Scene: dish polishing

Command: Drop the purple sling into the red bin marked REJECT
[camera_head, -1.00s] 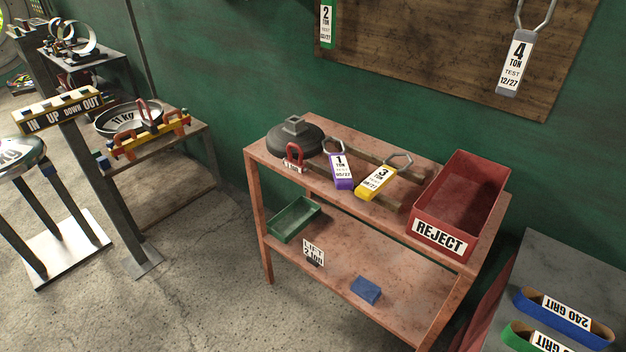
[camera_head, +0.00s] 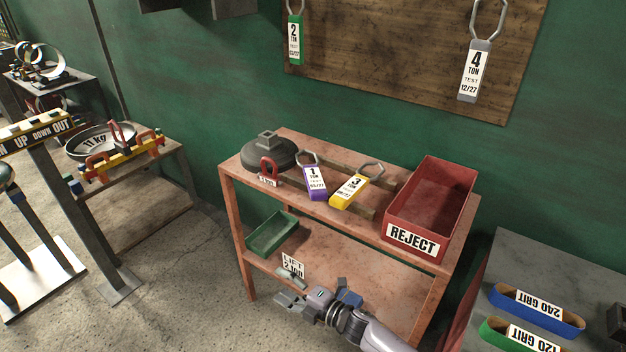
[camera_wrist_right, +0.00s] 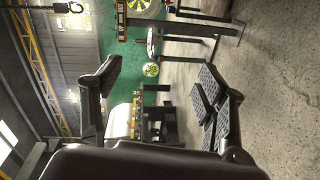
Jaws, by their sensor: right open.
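The purple sling (camera_head: 315,184), tagged 1 TON, lies on the top shelf of the reddish table with its metal ring toward the back. The red bin marked REJECT (camera_head: 412,239) stands at the right end of the same shelf; the visible part of its inside looks empty. My right gripper (camera_head: 285,290) is open and empty, in front of the table and low in the head view, pointing left, well apart from the sling. Its open fingers also show in the right wrist view (camera_wrist_right: 160,90), with nothing between them. My left gripper is out of view.
A yellow 3 TON sling (camera_head: 350,190) lies just right of the purple one. A red shackle (camera_head: 269,170) and a dark round weight (camera_head: 268,155) sit to its left. A green tray (camera_head: 271,234) is on the lower shelf. A grey table with grit belts (camera_head: 537,308) stands right.

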